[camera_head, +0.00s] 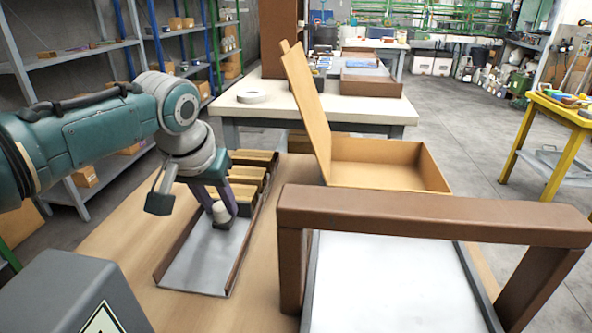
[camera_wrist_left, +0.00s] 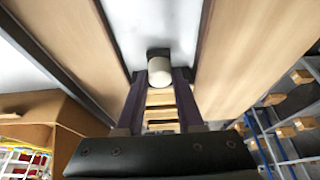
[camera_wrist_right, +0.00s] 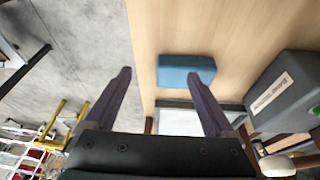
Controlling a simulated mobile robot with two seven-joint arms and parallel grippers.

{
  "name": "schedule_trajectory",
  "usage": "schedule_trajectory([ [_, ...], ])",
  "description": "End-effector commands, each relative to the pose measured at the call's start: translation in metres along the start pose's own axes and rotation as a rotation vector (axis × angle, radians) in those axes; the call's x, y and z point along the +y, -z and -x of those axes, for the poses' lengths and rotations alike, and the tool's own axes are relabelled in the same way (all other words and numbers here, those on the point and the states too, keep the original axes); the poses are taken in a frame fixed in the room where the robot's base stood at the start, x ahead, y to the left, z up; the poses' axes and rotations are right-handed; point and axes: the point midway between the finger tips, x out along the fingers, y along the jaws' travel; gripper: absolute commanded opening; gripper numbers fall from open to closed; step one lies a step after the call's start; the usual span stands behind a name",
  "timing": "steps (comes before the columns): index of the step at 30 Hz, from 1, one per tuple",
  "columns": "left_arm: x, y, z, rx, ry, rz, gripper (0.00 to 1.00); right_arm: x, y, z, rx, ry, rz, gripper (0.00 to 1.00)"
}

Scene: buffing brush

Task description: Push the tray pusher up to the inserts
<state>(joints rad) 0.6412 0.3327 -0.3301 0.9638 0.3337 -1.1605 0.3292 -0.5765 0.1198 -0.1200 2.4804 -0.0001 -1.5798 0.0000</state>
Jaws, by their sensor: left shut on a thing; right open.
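The tray pusher shows as a pale round knob (camera_head: 221,211) on a small dark foot, standing in a long narrow metal tray (camera_head: 190,267). Its knob (camera_wrist_left: 159,71) is also between the fingers in the left wrist view. My left gripper (camera_head: 222,208) is shut on the knob, and its fingers partly hide it. The inserts (camera_head: 246,174), several tan blocks in a row, fill the far part of the tray; they show beyond the knob in the left wrist view (camera_wrist_left: 161,112). My right gripper (camera_wrist_right: 159,74) is open and empty, outside the head view.
A brown frame (camera_head: 430,213) stands over a second pale tray (camera_head: 390,285) at right. An open cardboard box (camera_head: 385,175) is behind it. A grey machine (camera_head: 70,295) is at the near left. A blue block (camera_wrist_right: 187,70) lies on the wooden table below my right gripper.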

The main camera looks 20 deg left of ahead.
Motion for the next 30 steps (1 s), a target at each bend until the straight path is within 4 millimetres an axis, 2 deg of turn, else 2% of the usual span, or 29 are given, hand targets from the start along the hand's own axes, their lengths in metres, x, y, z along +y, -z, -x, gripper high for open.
schedule_trajectory([
  [3,0.0,0.0,0.0,0.002,0.0,-0.002,0.0,-0.001,-0.002,0.0,-0.005,0.002,-0.001,0.89],
  [4,0.0,0.0,0.0,0.002,0.0,-0.001,0.4,-0.001,-0.002,0.0,-0.005,0.002,-0.001,0.89],
  [11,0.0,0.0,0.0,0.001,0.0,-0.001,0.66,-0.001,-0.002,0.0,-0.006,0.002,-0.002,0.89],
  [18,0.0,0.0,0.001,0.001,0.0,-0.001,0.67,-0.001,-0.002,0.0,-0.006,0.002,-0.002,0.89],
  [22,0.0,0.001,0.008,0.001,0.0,-0.001,0.67,-0.001,0.0,0.006,-0.006,0.002,-0.002,0.89],
  [30,0.0,0.002,0.054,0.003,0.0,-0.003,0.67,0.0,0.008,0.032,-0.006,0.002,-0.001,0.89],
])
